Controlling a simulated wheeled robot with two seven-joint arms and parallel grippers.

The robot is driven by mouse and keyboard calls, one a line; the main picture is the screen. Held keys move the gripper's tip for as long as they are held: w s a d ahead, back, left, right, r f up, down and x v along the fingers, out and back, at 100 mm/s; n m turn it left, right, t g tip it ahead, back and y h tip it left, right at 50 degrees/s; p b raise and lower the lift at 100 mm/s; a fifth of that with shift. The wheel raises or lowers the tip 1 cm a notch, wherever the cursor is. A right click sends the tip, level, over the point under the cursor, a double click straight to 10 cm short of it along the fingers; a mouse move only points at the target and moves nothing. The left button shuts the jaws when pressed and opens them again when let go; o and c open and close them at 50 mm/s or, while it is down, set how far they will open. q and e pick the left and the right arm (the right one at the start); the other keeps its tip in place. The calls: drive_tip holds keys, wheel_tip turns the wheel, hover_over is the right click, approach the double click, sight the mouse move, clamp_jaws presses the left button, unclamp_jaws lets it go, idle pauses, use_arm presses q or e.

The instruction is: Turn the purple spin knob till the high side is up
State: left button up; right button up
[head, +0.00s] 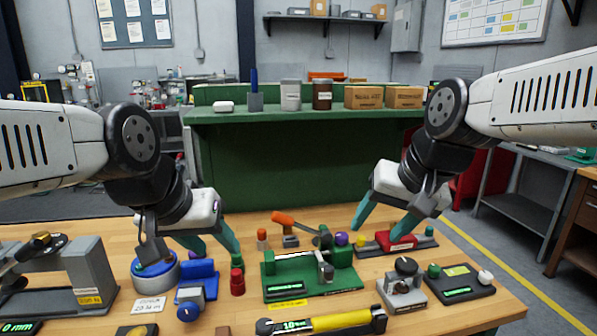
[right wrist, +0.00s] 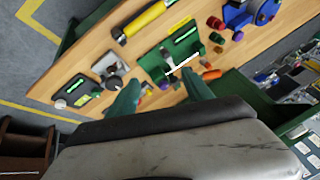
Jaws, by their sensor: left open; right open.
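Two small purple pieces show in the head view. I cannot tell which is the spin knob, nor which side is high. My right gripper (head: 374,229) is open and empty, above and right of both pieces. In the right wrist view, its teal fingers (right wrist: 161,77) are spread towards the green fixture. My left gripper (head: 214,249) is open behind the blue fixtures.
A grey knob fixture (head: 403,290) and a dark display box (head: 459,283) stand at front right. A yellow-handled tool (head: 340,321) lies at the front. An orange-handled lever (head: 292,222) stands behind the green fixture. A red post (head: 237,281) stands near my left gripper.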

drive_tip(key=s+n, duration=0.1)
drive_tip(key=s, duration=0.1)
drive_tip(key=s+f+n+t, duration=0.1)
drive_tip(key=shift+s+a+f, duration=0.1)
drive_tip(key=shift+s+f, duration=0.05)
drive_tip(key=shift+s, duration=0.25)
